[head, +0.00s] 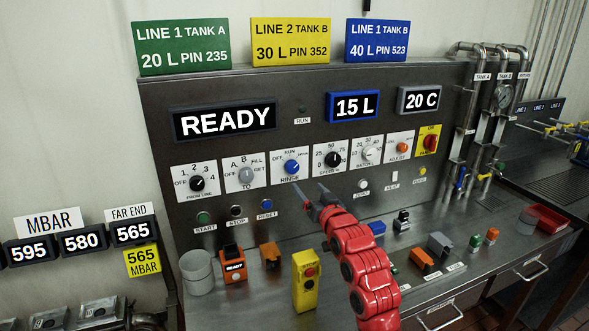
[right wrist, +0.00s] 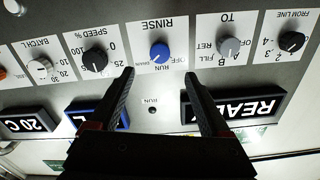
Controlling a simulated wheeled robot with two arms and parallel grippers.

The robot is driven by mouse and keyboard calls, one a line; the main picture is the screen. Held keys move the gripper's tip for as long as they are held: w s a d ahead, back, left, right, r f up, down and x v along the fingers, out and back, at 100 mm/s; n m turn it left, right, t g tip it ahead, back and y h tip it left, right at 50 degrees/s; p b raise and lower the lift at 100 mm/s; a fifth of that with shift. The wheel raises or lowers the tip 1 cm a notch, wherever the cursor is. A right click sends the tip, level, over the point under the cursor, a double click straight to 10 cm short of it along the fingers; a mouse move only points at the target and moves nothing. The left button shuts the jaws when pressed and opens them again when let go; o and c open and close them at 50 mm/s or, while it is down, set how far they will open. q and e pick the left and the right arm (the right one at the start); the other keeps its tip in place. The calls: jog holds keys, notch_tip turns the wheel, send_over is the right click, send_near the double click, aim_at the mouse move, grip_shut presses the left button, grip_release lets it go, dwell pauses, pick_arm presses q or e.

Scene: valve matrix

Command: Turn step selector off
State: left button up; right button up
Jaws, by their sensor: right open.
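The blue selector knob (head: 292,167) sits on a white plate marked OFF, RUN, RINSE and another word on the steel panel. In the right wrist view the blue knob (right wrist: 159,52) appears upside down, just beyond and between the fingertips. Its pointer direction is too small to tell surely. My right gripper (head: 311,194) is open and empty, just below the blue knob in the head view. In the right wrist view its two dark fingers (right wrist: 158,76) are spread wide, apart from the knob. My left gripper is not in view.
A black SPEED knob (head: 333,159) and a grey TO knob (head: 246,175) flank the blue knob closely. START, STOP and RESET buttons (head: 265,205) sit below. A yellow button box (head: 306,282) and several small coloured boxes stand on the bench. The READY display (head: 225,120) is above.

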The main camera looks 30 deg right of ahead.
aim_at(293, 170)
jog(key=p+x, duration=0.2)
jog(key=x, duration=0.7)
jog(key=shift+w+r, duration=0.15)
jog(key=shift+w, duration=0.15)
jog(key=shift+x, duration=0.85)
jog(key=shift+c, duration=0.2)
